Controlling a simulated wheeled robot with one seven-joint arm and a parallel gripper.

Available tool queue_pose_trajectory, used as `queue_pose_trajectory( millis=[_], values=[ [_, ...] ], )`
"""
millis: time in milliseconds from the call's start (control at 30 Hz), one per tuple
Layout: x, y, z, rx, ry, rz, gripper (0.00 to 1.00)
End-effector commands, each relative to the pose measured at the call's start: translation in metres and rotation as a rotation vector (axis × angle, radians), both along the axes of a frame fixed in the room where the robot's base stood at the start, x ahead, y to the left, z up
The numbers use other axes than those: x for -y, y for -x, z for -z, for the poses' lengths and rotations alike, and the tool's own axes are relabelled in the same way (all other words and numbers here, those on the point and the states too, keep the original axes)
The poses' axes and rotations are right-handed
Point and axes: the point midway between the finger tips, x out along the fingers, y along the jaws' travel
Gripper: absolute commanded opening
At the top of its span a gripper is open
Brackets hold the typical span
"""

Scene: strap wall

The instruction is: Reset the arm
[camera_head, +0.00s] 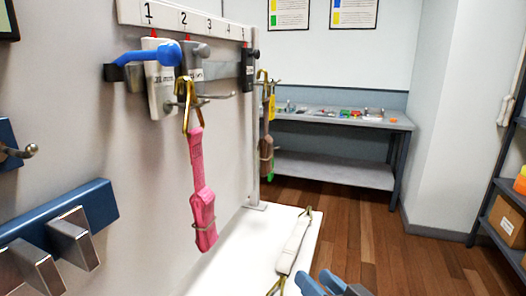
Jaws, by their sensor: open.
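My gripper (331,285) shows only in part at the bottom edge, right of the white ledge (232,246). Its blue and grey finger parts are apart, and no object shows between them. The rest of the arm is out of view. A pink strap bundle (201,190) hangs by a gold hook from the wall rack, well up and left of the gripper. A whitish strap (294,246) with gold hooks at both ends lies on the ledge, close to the gripper and apart from it.
A brown strap (266,150) hangs farther back. A workbench (335,120) stands at the back, shelving (500,190) at right. The wooden floor (375,235) between is clear.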

Motion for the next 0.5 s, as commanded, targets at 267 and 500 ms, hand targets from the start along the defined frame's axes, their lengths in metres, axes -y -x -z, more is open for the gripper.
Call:
queue_pose_trajectory(
  millis=[267,500],
  values=[
    [0.040,0.100,0.064,-0.068,0.057,0.182,0.53],
    [0.070,0.191,0.085,-0.094,0.139,0.300,0.53]
  ],
)
